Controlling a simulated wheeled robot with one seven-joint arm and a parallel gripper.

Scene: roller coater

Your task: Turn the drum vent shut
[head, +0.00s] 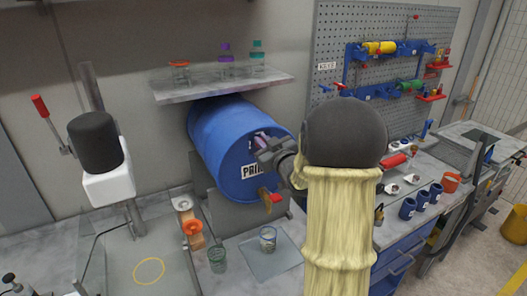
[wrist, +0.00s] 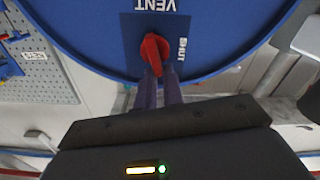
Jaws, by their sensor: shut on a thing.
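The blue drum (head: 217,132) lies on its side on a grey stand below the shelf, with a label and a red-handled brass tap (head: 274,198) low on its face. In the wrist view the drum face (wrist: 95,30) appears upside down with a dark panel reading "VENT" and "SHUT". The red vent handle (wrist: 154,47) is on that panel, pointing toward my gripper. My gripper (wrist: 158,75) is shut on the vent handle, its two fingers close together at the handle. In the head view my arm partly hides the gripper (head: 262,145) and the vent.
A shelf (head: 215,85) with small bottles is above the drum. A glass jar (head: 268,238) stands on a grey mat below the tap, and another jar (head: 217,259) is to its left. Blue cups (head: 407,208) stand on the bench at right.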

